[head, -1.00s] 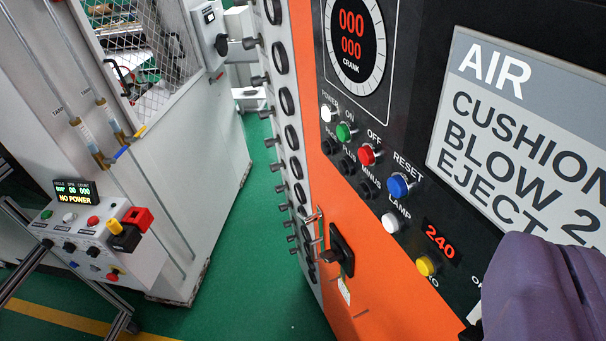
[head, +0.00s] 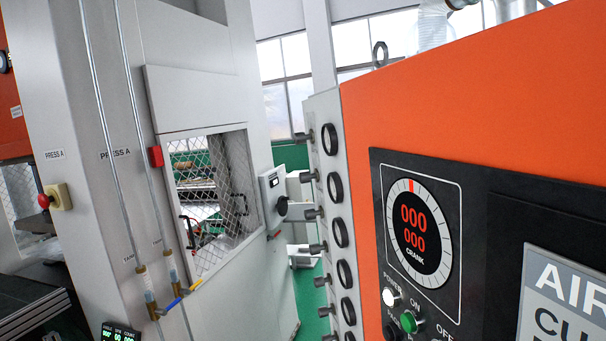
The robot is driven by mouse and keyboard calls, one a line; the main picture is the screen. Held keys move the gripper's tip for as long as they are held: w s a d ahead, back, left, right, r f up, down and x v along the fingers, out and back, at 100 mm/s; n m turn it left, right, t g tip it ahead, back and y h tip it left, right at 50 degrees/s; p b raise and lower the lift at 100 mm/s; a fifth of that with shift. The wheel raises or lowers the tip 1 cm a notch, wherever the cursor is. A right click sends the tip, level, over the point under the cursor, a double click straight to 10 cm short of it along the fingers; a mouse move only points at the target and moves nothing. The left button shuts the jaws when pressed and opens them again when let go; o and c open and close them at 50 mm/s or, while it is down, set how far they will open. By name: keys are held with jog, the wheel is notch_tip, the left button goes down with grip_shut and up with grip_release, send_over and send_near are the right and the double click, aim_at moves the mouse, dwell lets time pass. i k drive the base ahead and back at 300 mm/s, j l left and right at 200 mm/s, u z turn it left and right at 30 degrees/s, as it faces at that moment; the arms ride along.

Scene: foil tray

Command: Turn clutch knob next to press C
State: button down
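No press C label or marked clutch knob can be made out. A white press (head: 107,110) on the left carries PRESS A labels. A small grey box (head: 271,186) with a dark display and a black knob (head: 282,206) is on the side of that press, beyond its mesh window. An orange cabinet (head: 450,105) on the right bears a black panel with a CRANK dial (head: 421,233), reading 000 000. My gripper is out of view.
A column of black knobs and rings (head: 333,189) lines the cabinet's pale edge. Green floor (head: 308,290) shows in the narrow gap between the machines. A red button on a yellow box (head: 57,197) is at far left.

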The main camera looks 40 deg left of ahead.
aim_at(300, 138)
jog(key=i+j+u, duration=0.45)
jog(key=i+j, duration=1.7)
